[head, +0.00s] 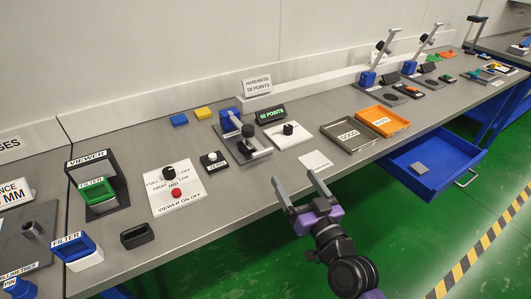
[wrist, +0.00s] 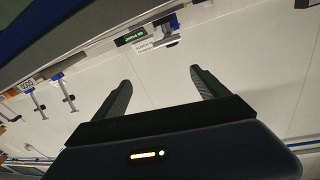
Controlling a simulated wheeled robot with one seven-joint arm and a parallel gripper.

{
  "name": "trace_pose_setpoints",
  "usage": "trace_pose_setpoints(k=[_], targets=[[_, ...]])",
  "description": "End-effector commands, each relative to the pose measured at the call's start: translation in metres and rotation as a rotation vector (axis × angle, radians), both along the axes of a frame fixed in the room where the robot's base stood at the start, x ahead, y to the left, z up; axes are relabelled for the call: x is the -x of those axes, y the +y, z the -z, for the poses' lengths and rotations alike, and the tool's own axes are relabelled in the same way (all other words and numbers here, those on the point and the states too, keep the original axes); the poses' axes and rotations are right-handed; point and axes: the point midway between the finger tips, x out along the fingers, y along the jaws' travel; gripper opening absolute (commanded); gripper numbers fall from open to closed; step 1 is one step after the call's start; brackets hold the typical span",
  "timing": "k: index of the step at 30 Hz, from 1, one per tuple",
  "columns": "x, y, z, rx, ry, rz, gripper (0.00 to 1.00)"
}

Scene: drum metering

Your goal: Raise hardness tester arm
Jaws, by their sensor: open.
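The hardness tester (head: 231,119) has a blue body and a grey arm with a black knob (head: 247,131). The arm is lowered, slanting down over the grey base (head: 259,153). My gripper (head: 296,164) is open and empty, to the right of and nearer than the tester, by the bench's front edge. It touches nothing that I can see. In the wrist view my two fingers (wrist: 160,77) are spread apart, and the tester (wrist: 168,28) appears small at the top, upside down.
A green-lit display (head: 271,114) and a white panel with a black knob (head: 289,134) stand right of the tester. A ZERO button box (head: 213,161) is left. Grey (head: 351,144) and orange (head: 398,124) trays lie right. An open blue drawer (head: 450,160) juts out below them.

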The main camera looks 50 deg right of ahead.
Motion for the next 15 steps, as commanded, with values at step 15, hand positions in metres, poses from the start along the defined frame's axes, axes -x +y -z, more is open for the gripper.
trace_pose_setpoints(k=[15], targets=[[-0.065,-0.015,0.015,0.104,0.106,-0.150,0.84]])
